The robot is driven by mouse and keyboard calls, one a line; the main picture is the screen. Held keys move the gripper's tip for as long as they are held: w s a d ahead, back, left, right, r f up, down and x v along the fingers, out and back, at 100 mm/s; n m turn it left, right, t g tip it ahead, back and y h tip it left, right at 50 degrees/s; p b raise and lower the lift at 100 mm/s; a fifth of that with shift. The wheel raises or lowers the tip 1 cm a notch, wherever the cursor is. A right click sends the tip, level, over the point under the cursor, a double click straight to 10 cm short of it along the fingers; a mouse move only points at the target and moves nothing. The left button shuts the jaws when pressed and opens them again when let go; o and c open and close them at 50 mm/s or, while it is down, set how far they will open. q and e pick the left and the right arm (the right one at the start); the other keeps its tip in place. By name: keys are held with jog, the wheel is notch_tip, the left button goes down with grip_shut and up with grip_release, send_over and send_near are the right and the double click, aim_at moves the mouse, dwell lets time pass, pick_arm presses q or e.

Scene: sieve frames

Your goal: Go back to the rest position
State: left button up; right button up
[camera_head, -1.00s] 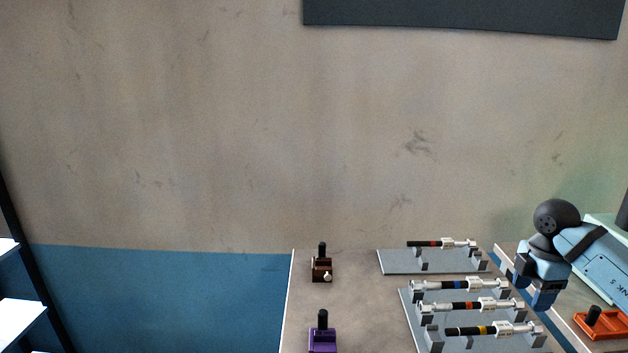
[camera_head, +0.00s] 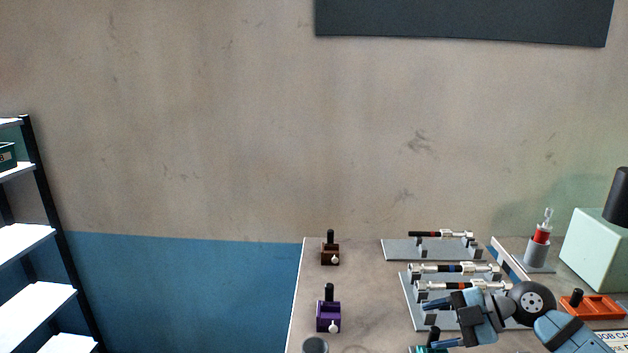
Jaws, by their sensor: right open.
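My right gripper (camera_head: 432,325) comes in from the lower right, over the front grey rack (camera_head: 407,293), with its fingers pointing left. Its jaws are apart and I see nothing held between them. The gripper and its wrist cover the nearer part of that rack. My left gripper is out of view.
Several banded rods lie on the front rack; another rod (camera_head: 428,234) lies on the back rack (camera_head: 398,252). A brown block (camera_head: 329,256) and a purple block (camera_head: 328,316) stand at left. An orange tray (camera_head: 601,308), a red-topped post (camera_head: 541,236) and a pale green box (camera_head: 597,252) are at right. White shelves (camera_head: 22,240) stand far left.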

jog(key=s+a+r+m+t+y, duration=0.3)
jog(key=a+r+m+t+y, duration=0.15)
jog(key=t, duration=0.35)
jog(key=s+d+f+m+h, duration=0.4)
jog(key=s+f+m+h, duration=0.25)
jog(key=m+h, duration=0.25)
jog(key=s+d+f+m+h, duration=0.4)
jog(key=s+f+m+h, duration=0.25)
jog(key=m+h, duration=0.25)
jog(key=s+a+f+n+g+y, duration=0.1)
jog(key=s+a+f+g, duration=0.2)
jog(key=s, duration=0.4)
jog(key=s+f+n+g+y, duration=0.1)
jog(key=s+f+g, duration=0.3)
jog(key=s+g, duration=0.3)
pick_arm(q)
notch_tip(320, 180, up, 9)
jog(key=p, duration=1)
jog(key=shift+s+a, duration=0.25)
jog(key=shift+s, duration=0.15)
pick_arm(e)
jog(key=w+a+f+t+y, duration=0.3)
jog(key=w+a+t, duration=0.2)
jog(key=t, duration=0.3)
jog(key=shift+w+a+f+t, duration=0.2)
jog(key=shift+a+f+t, duration=0.15)
jog(key=shift+a, duration=0.55)
